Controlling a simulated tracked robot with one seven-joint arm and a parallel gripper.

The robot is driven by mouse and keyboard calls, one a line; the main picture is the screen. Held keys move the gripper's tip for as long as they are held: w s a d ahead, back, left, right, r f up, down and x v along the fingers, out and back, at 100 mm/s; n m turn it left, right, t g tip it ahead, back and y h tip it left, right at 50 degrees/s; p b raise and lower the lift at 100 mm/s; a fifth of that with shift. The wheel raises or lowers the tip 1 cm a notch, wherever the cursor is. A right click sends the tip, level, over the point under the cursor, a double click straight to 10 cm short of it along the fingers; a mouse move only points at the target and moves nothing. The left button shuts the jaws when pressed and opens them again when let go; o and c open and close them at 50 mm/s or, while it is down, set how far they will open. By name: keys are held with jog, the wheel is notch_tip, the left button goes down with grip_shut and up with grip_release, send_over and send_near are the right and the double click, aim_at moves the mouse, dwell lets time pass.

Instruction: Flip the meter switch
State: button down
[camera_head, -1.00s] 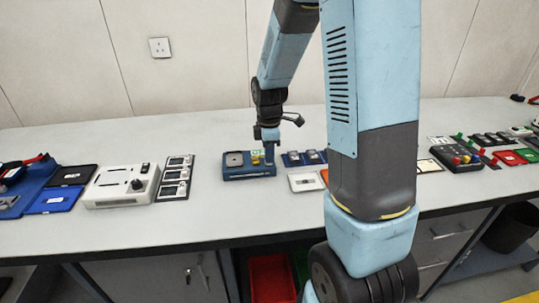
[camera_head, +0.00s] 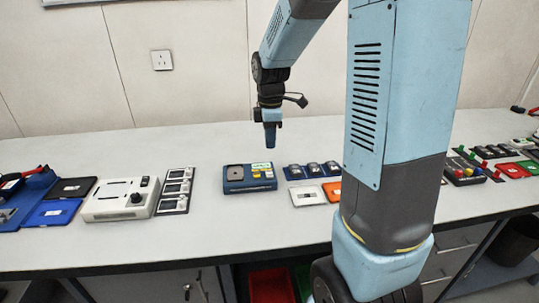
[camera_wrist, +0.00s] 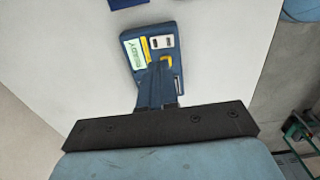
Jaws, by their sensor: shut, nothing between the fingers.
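The meter (camera_head: 236,186) is a blue box on the bench with a grey pad, a pale green label and yellow parts on top. In the wrist view the meter (camera_wrist: 133,36) shows its green label, a light plate with two dark marks and yellow patches. My gripper (camera_head: 270,147) is shut and empty, pointing down above the meter's right part with a gap under its tips. In the wrist view my gripper (camera_wrist: 162,64) covers part of the meter's face. I cannot make out the switch or its position.
A beige box with a knob (camera_head: 117,198) and a strip of small modules (camera_head: 175,191) stand left of the meter. Right of it are a blue rack (camera_head: 312,171), a white plate (camera_head: 307,196) and an orange piece (camera_head: 332,191). Bare bench lies behind and in front.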

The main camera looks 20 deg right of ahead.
jog(key=shift+r, duration=2.25)
jog(key=s+r+m+t, duration=0.2)
jog(key=s+r+m, duration=0.2)
jog(key=s+m, duration=0.4)
jog(key=s+r+m+t, duration=0.3)
jog(key=s+r+m, duration=0.2)
jog(key=s, duration=0.9)
jog(key=m, duration=0.2)
jog(key=shift+a+r+m+t, duration=0.15)
jog(key=shift+r+m+t, duration=0.15)
jog(key=shift+m, duration=0.1)
